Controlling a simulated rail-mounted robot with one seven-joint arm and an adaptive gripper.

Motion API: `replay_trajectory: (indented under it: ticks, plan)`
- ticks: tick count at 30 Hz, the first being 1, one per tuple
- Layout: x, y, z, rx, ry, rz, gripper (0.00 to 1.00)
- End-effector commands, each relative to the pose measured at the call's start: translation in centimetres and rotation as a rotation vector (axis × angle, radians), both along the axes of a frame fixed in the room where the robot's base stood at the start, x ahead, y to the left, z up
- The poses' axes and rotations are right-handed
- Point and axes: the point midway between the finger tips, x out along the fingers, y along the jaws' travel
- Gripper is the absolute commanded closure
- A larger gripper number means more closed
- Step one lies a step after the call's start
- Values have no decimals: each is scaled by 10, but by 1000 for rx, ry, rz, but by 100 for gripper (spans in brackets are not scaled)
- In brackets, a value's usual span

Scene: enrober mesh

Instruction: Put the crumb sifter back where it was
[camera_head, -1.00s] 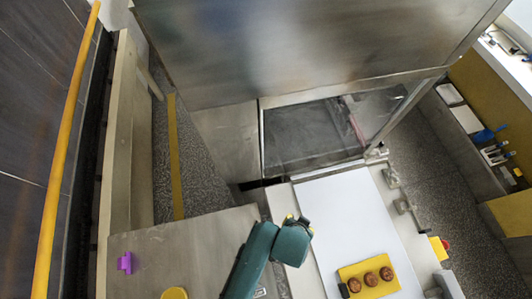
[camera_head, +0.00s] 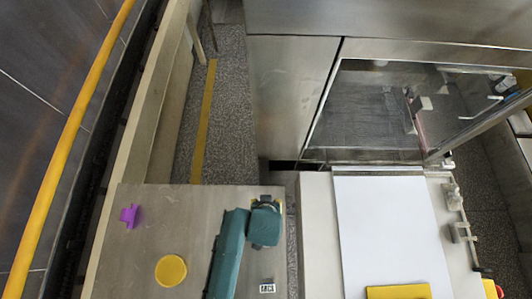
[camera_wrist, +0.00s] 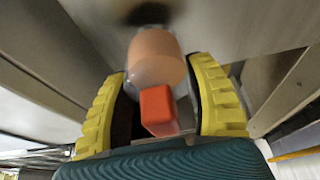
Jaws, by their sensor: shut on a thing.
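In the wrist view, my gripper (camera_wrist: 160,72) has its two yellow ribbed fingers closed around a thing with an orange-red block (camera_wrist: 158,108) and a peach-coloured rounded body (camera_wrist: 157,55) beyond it. I take this held thing to be the crumb sifter; its far end is in shadow. In the head view, my gripper (camera_head: 265,222) is above the right side of the steel table (camera_head: 145,255); the held thing is hidden there by my own wrist.
A purple piece (camera_head: 129,214) and a yellow disc (camera_head: 171,270) are on the steel table's left part. A small lettered label (camera_head: 267,287) lies near its right edge. The white belt (camera_head: 388,225) runs to the right, with a yellow tray (camera_head: 398,292) at the bottom. A steel machine housing (camera_head: 292,95) stands behind.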

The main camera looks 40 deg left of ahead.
Motion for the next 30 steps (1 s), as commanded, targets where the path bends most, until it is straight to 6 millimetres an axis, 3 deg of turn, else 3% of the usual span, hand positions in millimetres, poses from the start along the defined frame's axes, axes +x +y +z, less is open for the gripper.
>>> replay_trajectory:
  ticks: [3, 13, 14, 17, 26, 30]
  plan:
    - [0, 0, -18, -1, 1, 0, 72]
    - [0, 0, -22, 0, 0, -1, 72]
    - [0, 0, -22, 0, 1, -1, 37]
    - [0, 0, -21, 0, 1, -1, 18]
    - [0, 0, -20, 0, 0, -1, 16]
    - [-3, -3, -6, 1, -2, -1, 16]
